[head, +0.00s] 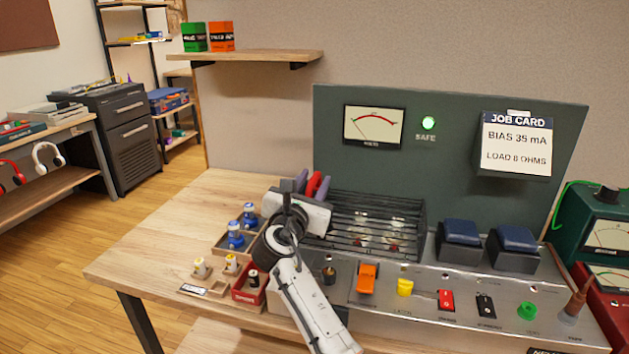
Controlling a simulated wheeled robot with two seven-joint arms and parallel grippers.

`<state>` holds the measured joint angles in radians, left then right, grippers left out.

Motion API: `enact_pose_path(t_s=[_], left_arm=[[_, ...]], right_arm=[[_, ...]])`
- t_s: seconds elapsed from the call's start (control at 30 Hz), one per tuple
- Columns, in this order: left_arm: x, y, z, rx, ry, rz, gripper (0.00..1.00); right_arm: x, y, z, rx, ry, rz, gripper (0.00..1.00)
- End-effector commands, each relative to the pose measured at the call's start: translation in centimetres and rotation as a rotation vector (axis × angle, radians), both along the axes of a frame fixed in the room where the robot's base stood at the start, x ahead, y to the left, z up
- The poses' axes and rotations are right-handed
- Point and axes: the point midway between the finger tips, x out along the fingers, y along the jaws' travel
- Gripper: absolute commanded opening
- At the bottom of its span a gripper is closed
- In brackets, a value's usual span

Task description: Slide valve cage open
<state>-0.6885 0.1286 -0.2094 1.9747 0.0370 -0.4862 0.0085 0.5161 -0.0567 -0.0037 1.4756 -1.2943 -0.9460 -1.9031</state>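The valve cage (375,222) is a dark slatted cover on the amplifier chassis, in front of the green back panel. A few valves show dimly through its bars. My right gripper (313,184) is at the cage's left end, with its two fingers pointing away from me. A small red part (315,182) shows between the fingers and looks like a handle. I cannot tell whether the fingers press on it. My wrist and palm hide the cage's left front corner. My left gripper is not in view.
Blue-and-white valves (236,235) stand in a wooden tray left of my wrist, with a small red box (249,288) nearer. The chassis front (420,290) carries switches and knobs. A job card (515,143) hangs on the panel. The bench's left part (170,235) is clear.

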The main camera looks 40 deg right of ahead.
Motion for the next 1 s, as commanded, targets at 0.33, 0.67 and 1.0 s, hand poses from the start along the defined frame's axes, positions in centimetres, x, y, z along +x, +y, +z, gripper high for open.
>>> enact_pose_path(t_s=[0.33, 0.67, 1.0], left_arm=[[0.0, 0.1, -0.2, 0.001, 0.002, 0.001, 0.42], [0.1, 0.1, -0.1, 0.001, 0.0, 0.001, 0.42], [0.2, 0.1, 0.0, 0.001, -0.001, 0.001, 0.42]], right_arm=[[1.0, -1.1, 0.0, 0.001, 0.0, 0.001, 0.33], [0.9, -1.1, 0.0, 0.001, -0.001, 0.001, 0.0], [1.6, -0.6, 0.0, 0.001, 0.0, 0.015, 0.0]])
